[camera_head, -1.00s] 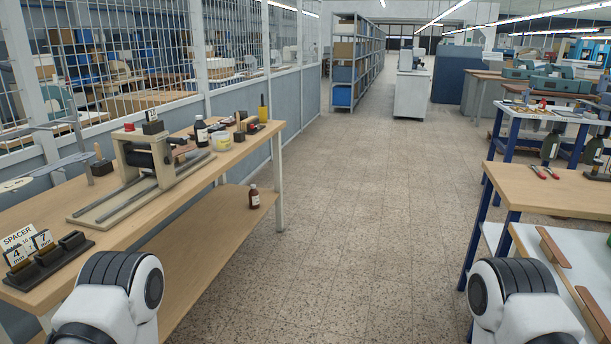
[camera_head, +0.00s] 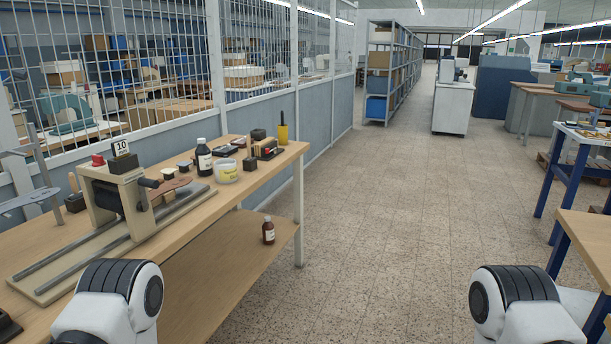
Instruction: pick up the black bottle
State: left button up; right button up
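White and black links of my two arms show at the bottom left and bottom right. Neither gripper is in view.
A stamping press (camera_head: 118,200) with rails stands on the near part of the bench. Small blocks and a yellow holder (camera_head: 282,132) are near its far end. Another table (camera_head: 588,240) is at the right. The floor (camera_head: 390,220) between is clear.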

aim_at(202, 153)
jog(key=i+l+u, duration=0.15)
jog(key=i+u, duration=0.25)
jog(key=i+l+u, duration=0.4)
jog(key=i+l+z, duration=0.1)
jog(key=i+l, duration=1.15)
